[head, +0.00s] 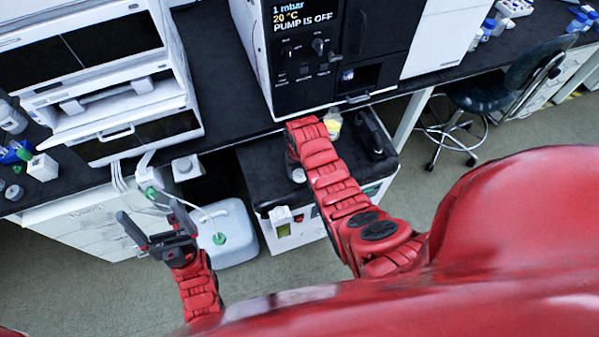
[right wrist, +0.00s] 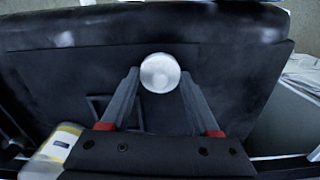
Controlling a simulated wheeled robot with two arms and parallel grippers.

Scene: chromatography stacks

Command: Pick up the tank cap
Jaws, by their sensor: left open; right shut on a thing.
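A round, pale grey-white cap (right wrist: 160,73) sits between the fingertips of my right gripper (right wrist: 161,80) in the right wrist view. The gripper is shut on it, above a black top surface (right wrist: 225,75). I cannot tell whether the cap is lifted off what is beneath it. In the head view a small pale round thing (head: 298,175) shows beside my right arm, probably the same cap; the right fingers are hidden there. My left gripper (head: 149,213) is open and empty, left of a whitish tank (head: 235,245) with a green cap (head: 219,238).
A black-topped unit (head: 262,165) stands on the floor below the counter (head: 215,70). White instruments (head: 150,105) and a black-fronted pump instrument (head: 300,70) stand on the counter. Tubing (head: 150,185) hangs near my left gripper. A black chair (head: 490,90) is at right.

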